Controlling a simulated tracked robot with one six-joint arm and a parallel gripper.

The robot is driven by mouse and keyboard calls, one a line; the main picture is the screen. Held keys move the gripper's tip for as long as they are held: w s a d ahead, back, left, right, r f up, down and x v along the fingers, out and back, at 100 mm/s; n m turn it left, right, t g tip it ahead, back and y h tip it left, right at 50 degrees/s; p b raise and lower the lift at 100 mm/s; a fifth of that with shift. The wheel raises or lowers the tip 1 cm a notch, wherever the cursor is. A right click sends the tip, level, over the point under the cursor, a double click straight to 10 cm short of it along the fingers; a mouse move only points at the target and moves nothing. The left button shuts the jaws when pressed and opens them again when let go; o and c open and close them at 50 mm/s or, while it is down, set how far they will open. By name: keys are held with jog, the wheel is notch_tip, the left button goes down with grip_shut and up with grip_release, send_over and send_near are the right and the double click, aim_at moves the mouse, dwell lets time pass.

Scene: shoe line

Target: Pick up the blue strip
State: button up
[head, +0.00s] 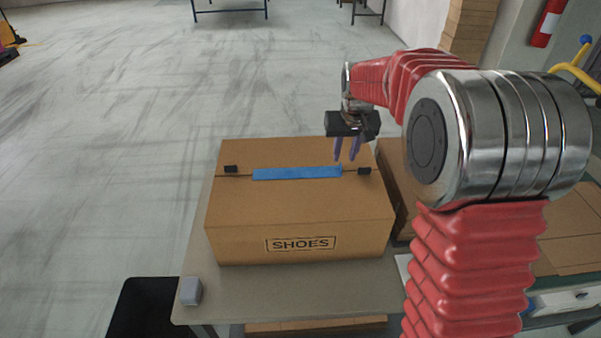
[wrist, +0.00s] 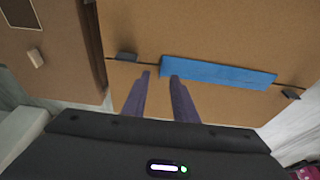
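The blue strip (head: 297,173) lies flat across the seam on top of a closed cardboard box (head: 240,222) marked SHOES. In the wrist view the blue strip (wrist: 220,72) runs from the centre to the right, a little beyond my fingertips. My gripper (head: 346,158) is over the right part of the box, near the strip's right end. In the wrist view my gripper (wrist: 160,75) shows two purple fingers, slightly apart with nothing between them. One fingertip is close to the strip's end; I cannot tell whether it touches.
Small black tabs (head: 231,169) sit on the seam on both sides of the strip. A second box (head: 392,172) stands close on the right. A small grey block (head: 191,291) sits at the table's (head: 225,306) front left corner. Open floor lies to the left.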

aim_at(341, 165)
jog(key=shift+x, duration=2.55)
jog(key=shift+a, duration=0.15)
jog(key=shift+c, duration=0.6)
grip_shut()
